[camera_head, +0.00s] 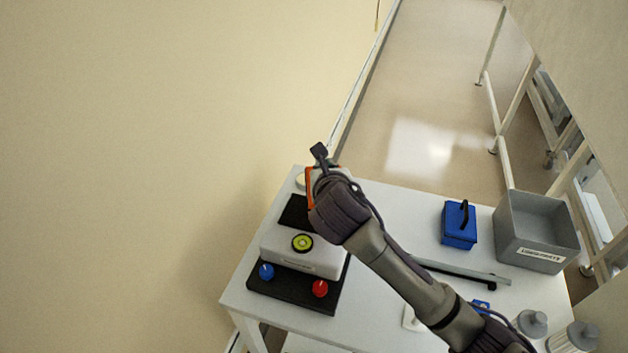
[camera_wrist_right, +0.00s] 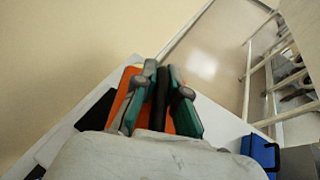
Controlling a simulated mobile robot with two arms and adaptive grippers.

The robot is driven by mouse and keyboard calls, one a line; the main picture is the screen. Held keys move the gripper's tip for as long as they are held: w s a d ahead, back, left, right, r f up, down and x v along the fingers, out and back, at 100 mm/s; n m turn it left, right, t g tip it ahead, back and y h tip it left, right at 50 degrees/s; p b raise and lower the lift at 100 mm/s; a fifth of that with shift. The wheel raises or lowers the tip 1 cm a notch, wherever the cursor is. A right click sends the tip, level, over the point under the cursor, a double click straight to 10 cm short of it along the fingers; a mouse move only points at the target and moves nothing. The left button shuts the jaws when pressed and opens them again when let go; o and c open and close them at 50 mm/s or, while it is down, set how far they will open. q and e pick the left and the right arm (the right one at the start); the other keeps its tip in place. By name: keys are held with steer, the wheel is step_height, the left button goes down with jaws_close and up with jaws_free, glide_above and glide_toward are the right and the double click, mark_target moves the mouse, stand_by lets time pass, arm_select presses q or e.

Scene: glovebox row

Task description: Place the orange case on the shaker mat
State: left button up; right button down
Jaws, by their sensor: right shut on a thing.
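My right gripper (camera_head: 318,172) reaches over the far left part of the table. In the wrist view its fingers (camera_wrist_right: 162,78) are shut on the black handle of the orange case (camera_wrist_right: 128,82). In the head view only an orange edge of the case (camera_head: 309,186) shows beside the gripper; the rest is hidden behind it. A black mat (camera_head: 294,212) lies by the white shaker (camera_head: 290,255), just below and left of the case. I cannot tell the gap between case and mat. My left gripper is in neither view.
The shaker has a round yellow-green level (camera_head: 302,243), a blue knob (camera_head: 266,271) and a red knob (camera_head: 320,288). A blue case (camera_head: 459,225) and a grey bin (camera_head: 541,255) stand on the right. Grey-lidded jars (camera_head: 531,323) are at the lower right. A wall borders the left.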

mark_target(312, 166)
steer(key=shift+w+a+f, duration=0.35)
steer(key=shift+a+f, duration=0.05)
steer(key=shift+a, duration=0.25)
steer(key=shift+w+a+f, duration=0.3)
steer(key=shift+a+f, duration=0.1)
steer(key=shift+a, duration=0.2)
step_height(312, 166, down, 3)
steer(key=shift+f+p, duration=0.1)
steer(key=shift+p, duration=0.5)
steer(key=shift+f, duration=0.35)
steer(key=c, duration=1.2)
jaws_free()
steer(key=shift+f, duration=0.15)
steer(key=b+v, duration=0.1)
steer(key=v, duration=1.1)
steer(key=shift+s+d+b, duration=0.1)
steer(key=shift+b, duration=0.2)
